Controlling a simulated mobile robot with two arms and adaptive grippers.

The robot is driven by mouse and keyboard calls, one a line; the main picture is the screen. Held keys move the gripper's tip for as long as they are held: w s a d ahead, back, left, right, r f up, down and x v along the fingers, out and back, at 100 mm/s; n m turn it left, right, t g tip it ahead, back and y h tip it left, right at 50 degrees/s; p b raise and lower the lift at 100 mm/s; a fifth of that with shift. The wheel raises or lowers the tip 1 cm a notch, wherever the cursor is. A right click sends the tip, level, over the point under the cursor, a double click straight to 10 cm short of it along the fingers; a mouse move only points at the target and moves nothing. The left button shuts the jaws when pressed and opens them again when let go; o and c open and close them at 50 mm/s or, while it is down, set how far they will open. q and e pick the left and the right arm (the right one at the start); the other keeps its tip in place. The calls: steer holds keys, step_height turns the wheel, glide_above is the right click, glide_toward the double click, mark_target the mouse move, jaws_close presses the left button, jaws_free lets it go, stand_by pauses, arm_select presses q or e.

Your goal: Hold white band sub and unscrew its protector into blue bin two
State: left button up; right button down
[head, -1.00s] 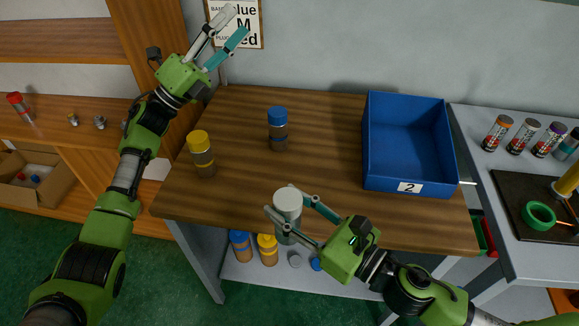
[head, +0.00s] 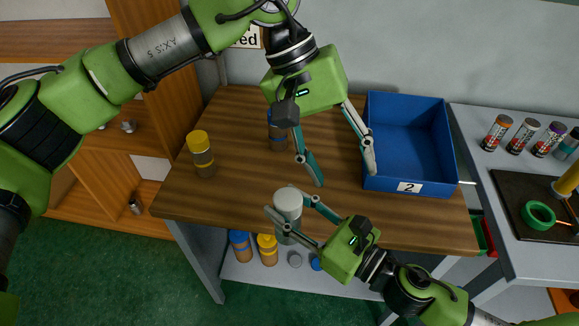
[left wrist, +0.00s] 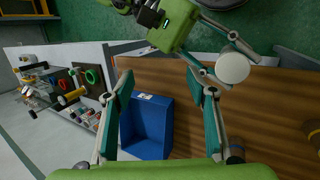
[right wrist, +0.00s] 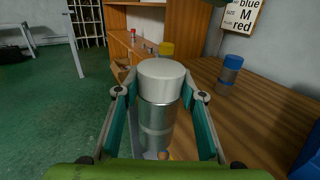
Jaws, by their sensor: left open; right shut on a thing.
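The white band sub (right wrist: 158,120) is a grey metal cylinder with a white protector (right wrist: 160,68) on top. My left gripper (head: 345,180) is open and empty, pointing down above the table, behind and right of the sub. In the left wrist view the protector (left wrist: 232,68) is right of its fingers. Blue bin two (head: 409,187) is at the table's right and looks empty.
A yellow-capped sub (head: 201,150) stands at the table's left. A blue-capped sub (head: 278,135) stands at the back, partly behind my left gripper. More capped pieces (head: 267,250) are on a shelf below. A side bench (head: 480,165) with several cans is right.

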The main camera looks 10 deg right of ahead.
mark_target(289, 198)
arm_select(q)
steer(key=a+f+m+t+y, duration=0.1)
steer(key=a, duration=0.1)
steer(key=w+a+f+m+t+y, duration=0.1)
steer(key=a+m+y, duration=0.1)
steer(key=a, duration=0.1)
steer(key=w+a+f+m+t+y, duration=0.1)
steer(key=a, duration=0.1)
steer(key=shift+w+a, duration=0.15)
steer(key=shift+a, duration=0.05)
steer(key=shift+w+a+f+m+y, duration=0.1)
steer(key=shift+a+f+m+y, duration=0.05)
steer(key=shift+f+m+y, duration=0.15)
step_height(289, 198, down, 8)
steer(key=shift+r, duration=0.25)
steer(key=c, duration=1.1)
steer(key=o, duration=1.2)
steer(key=shift+r, duration=0.1)
